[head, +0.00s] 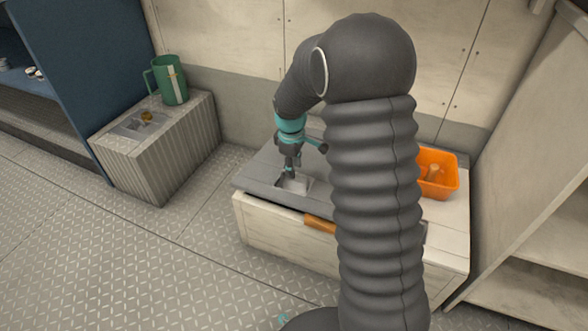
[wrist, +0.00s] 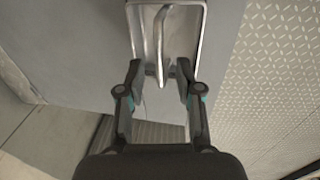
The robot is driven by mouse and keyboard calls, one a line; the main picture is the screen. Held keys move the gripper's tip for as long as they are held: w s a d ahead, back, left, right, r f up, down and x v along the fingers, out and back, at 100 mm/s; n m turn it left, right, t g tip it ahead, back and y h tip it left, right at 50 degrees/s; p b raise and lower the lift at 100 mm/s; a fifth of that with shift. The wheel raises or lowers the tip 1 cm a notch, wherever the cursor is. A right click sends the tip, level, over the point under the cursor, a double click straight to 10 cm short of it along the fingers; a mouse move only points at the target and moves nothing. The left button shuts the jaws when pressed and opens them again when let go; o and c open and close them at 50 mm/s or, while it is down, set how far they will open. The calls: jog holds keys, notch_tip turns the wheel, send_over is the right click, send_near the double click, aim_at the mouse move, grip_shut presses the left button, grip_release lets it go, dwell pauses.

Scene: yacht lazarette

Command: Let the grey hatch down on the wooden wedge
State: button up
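The grey hatch (head: 262,171) lies over the top of a pale box, with a dark gap under its front edge. An orange-brown piece, seemingly the wooden wedge (head: 320,223), shows at that edge; my arm hides part of it, and I cannot tell whether the hatch touches it. My gripper (head: 287,176) is over the metal recessed handle (head: 298,184) in the hatch. In the wrist view, the handle (wrist: 142,30) has a central bar. My open fingers (wrist: 158,68) stand on either side of the bar's near end, with gaps visible. The wedge is not visible there.
The pale box (head: 275,235) also carries an orange bin (head: 438,172) at its right rear. A ribbed grey crate (head: 160,155) with a green jug (head: 172,82) stands left. Pale shelving (head: 540,230) is at right. The patterned metal floor (head: 100,250) is clear in front.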

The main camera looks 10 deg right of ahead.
jog(key=shift+f, duration=0.45)
grip_shut()
jog(key=shift+w+d+r+p, duration=0.2)
jog(key=shift+r+p, duration=0.25)
jog(key=shift+r, duration=0.2)
jog(key=shift+w+d+r+p, duration=0.1)
jog(key=shift+w+r+p, duration=0.1)
jog(key=shift+r+p, duration=0.35)
